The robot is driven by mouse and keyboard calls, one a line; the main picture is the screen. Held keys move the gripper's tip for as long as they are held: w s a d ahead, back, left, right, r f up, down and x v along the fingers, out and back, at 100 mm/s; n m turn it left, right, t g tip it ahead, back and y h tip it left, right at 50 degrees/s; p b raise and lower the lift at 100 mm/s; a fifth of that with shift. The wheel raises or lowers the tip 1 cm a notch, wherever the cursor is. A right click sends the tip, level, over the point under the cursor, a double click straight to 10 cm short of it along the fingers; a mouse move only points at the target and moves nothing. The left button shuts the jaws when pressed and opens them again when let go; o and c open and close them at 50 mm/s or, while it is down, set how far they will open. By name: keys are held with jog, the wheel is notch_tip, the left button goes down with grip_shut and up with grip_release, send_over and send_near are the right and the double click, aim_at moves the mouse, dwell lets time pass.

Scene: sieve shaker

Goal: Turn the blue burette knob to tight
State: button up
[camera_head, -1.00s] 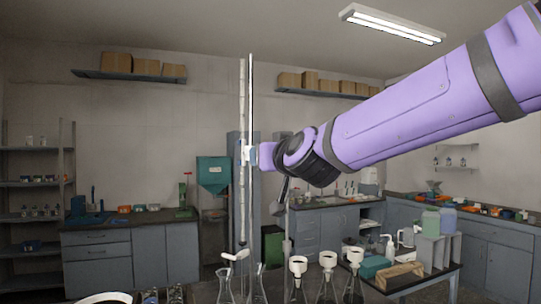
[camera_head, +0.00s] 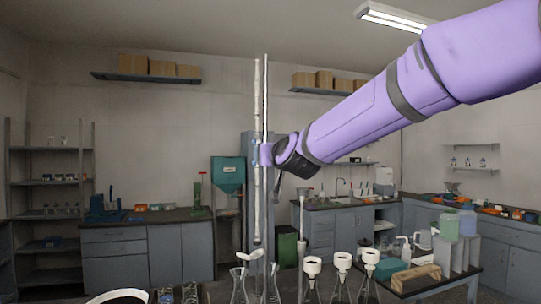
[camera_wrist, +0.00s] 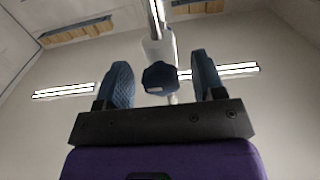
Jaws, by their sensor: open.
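The blue knob (camera_wrist: 160,77) is dark, faceted and has a small pale mark. In the wrist view it sits in front of a white clamp body (camera_wrist: 158,50) on a vertical rod. My gripper (camera_wrist: 162,68) is open, with one blue padded finger on each side of the knob. A clear gap shows on both sides, so neither finger appears to touch it. In the head view the tall thin burette (camera_head: 257,190) stands upright beside its rod (camera_head: 265,110). My arm's end meets it at mid-height, and the fingers are too small to make out there.
Flasks with white funnels (camera_head: 342,262) stand on the near bench, right of the burette. A flask (camera_head: 239,287) stands below it. A teal box (camera_head: 391,273) and a wooden block (camera_head: 415,277) lie further right. The air around the knob looks clear.

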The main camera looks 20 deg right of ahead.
jog(key=c, duration=0.9)
jog(key=shift+m, duration=0.8)
jog(key=o, duration=0.9)
jog(key=s, duration=1)
jog(key=shift+s, duration=0.35)
